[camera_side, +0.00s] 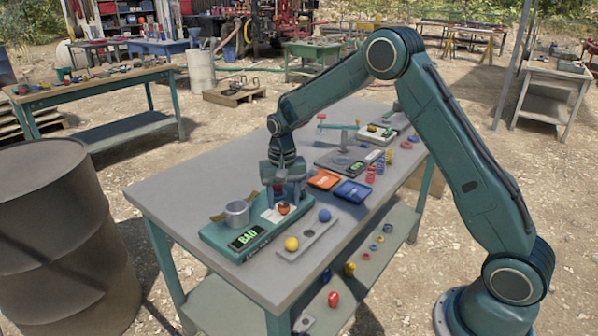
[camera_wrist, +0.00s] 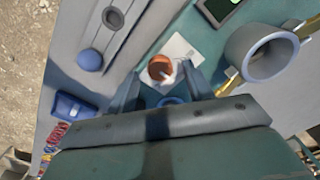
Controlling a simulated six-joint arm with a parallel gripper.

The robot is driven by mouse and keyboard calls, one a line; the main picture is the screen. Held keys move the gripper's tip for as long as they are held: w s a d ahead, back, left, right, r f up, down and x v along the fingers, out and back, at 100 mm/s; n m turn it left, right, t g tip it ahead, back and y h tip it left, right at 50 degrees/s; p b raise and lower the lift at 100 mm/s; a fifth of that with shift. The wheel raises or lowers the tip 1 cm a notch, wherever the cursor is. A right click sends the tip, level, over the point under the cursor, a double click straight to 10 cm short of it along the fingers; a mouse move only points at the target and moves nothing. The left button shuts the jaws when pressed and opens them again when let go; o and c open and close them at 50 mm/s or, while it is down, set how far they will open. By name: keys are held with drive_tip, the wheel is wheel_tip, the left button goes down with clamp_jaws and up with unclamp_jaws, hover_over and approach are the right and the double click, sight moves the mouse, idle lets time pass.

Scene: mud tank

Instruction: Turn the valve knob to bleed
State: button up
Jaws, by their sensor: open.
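The valve knob (camera_side: 284,209) is small and orange-brown, on a pale label plate on the teal unit (camera_side: 213,238). In the wrist view the knob (camera_wrist: 160,68) shows from above with a light mark on its lower right side. Labels on the plate are too small to read. My gripper (camera_side: 284,196) points down over the knob. In the wrist view the open fingers of my gripper (camera_wrist: 161,84) stand on either side, close to the knob; I cannot tell whether they touch it.
A metal cup (camera_side: 237,213) and a lit green display (camera_side: 247,238) are on the same unit. A grey tray (camera_side: 305,242) beside it holds a yellow ball (camera_side: 291,244) and a blue ball (camera_side: 325,215). Orange (camera_side: 323,179) and blue trays (camera_side: 351,191) lie behind. The table's front left is clear.

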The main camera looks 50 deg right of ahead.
drive_tip(key=shift+f, duration=0.6)
drive_tip(key=shift+c, duration=0.4)
drive_tip(key=c, duration=0.9)
drive_tip(key=shift+n, duration=0.3)
drive_tip(key=n, duration=0.9)
drive_tip(key=shift+n, duration=0.3)
